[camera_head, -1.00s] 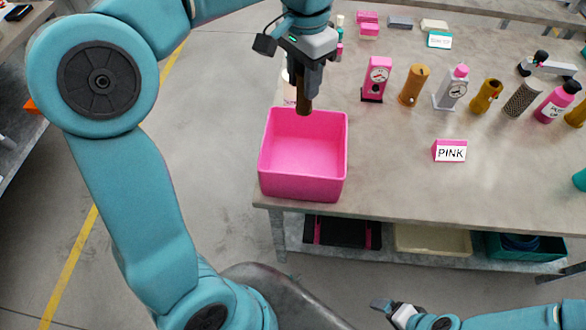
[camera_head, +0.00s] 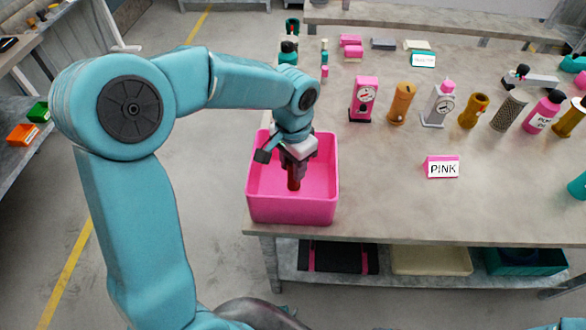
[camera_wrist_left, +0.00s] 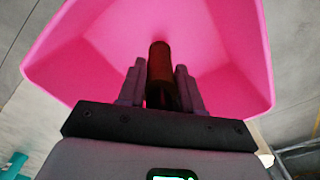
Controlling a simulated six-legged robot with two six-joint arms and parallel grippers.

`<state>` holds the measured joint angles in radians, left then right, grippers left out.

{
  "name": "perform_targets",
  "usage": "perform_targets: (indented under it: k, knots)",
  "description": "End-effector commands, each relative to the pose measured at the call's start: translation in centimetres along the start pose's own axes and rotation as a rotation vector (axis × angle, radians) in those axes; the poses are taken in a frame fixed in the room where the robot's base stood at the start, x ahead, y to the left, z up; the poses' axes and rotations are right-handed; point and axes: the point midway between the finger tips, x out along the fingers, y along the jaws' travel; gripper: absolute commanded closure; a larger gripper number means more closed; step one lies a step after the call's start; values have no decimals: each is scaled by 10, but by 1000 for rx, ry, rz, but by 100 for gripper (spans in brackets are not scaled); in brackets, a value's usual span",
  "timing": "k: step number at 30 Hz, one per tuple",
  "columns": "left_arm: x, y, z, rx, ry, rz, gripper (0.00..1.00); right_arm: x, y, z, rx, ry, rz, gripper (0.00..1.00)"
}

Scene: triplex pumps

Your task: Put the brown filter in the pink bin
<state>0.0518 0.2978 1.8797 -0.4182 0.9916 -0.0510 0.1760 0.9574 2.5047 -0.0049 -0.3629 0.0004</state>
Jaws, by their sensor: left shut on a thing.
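The pink bin (camera_head: 292,212) stands at the near left corner of the table. My left gripper (camera_head: 293,172) points down inside the bin's opening and is shut on the brown filter (camera_head: 294,180). The filter looks dark reddish brown and hangs upright below the fingers. In the left wrist view the filter (camera_wrist_left: 160,62) sits between the two fingers of my left gripper (camera_wrist_left: 160,90), with the pink bin's walls (camera_wrist_left: 90,50) around it. I cannot tell whether the filter touches the bin floor. My right gripper does not show.
A sign reading PINK (camera_head: 442,167) stands right of the bin. Behind it are a pink gauge box (camera_head: 363,99), an orange-brown cylinder (camera_head: 401,103), a silver gauge unit (camera_head: 439,104) and several bottles. The tabletop between bin and sign is clear.

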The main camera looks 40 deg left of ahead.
Motion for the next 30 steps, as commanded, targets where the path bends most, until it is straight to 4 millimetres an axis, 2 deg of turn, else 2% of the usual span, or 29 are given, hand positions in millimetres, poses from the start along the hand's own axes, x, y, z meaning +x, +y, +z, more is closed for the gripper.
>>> perform_targets:
  k: [3,15,16,18,26,30]
  knots:
    - [15,0,0,1,-2,0,95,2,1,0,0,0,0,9]
    - [21,0,0,1,1,0,95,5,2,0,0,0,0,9]
    - [20,0,0,1,1,0,59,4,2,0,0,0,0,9]
    - [19,0,0,1,1,0,40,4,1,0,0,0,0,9]
    - [18,0,0,1,1,0,40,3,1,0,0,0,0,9]
    - [8,0,-1,0,3,-1,40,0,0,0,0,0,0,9]
